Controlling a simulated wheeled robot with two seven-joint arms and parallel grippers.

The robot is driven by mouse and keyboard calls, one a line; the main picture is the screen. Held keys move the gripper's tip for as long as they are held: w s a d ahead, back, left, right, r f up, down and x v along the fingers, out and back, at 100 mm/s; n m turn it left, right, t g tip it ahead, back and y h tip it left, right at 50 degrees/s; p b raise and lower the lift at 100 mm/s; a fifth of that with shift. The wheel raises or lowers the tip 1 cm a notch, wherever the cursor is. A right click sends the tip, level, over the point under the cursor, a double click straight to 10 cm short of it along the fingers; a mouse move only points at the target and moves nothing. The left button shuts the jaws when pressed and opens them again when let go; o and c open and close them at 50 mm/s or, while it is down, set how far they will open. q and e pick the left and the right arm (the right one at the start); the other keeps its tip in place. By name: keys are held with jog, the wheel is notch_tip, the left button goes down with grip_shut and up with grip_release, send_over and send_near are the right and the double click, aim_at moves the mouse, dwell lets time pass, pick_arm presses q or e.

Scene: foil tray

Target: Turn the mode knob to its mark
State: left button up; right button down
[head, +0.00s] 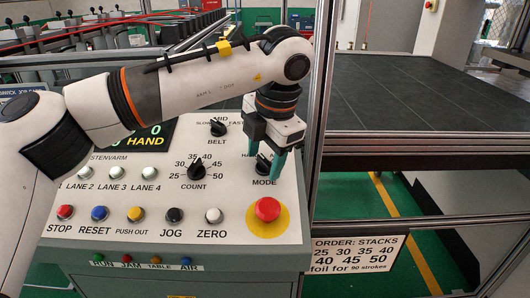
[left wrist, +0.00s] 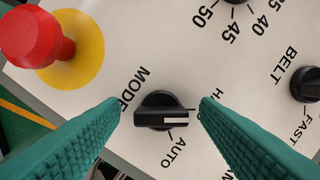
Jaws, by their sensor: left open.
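The black mode knob (head: 263,163) is at the right of the control panel, above the red emergency button. In the left wrist view, the mode knob (left wrist: 160,112) has a bar with a white line on its right half, pointing right in the picture. The word AUTO is printed below it, and a label starting with H, partly hidden by a finger, is at its right. My left gripper (head: 266,160) has teal fingers reaching down over the knob. In the wrist view the open fingers (left wrist: 160,104) stand on either side of it, with visible gaps. My right gripper is in neither view.
A red mushroom button (head: 267,209) on a yellow disc is close to the mode knob. The count knob (head: 196,168) and belt knob (head: 219,128) are nearby. Coloured push buttons line the panel front. An order card (head: 357,256) hangs at the right.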

pick_arm(q)
jog(key=shift+w, duration=0.1)
jog(key=shift+c, duration=0.9)
jog(key=c, duration=0.8)
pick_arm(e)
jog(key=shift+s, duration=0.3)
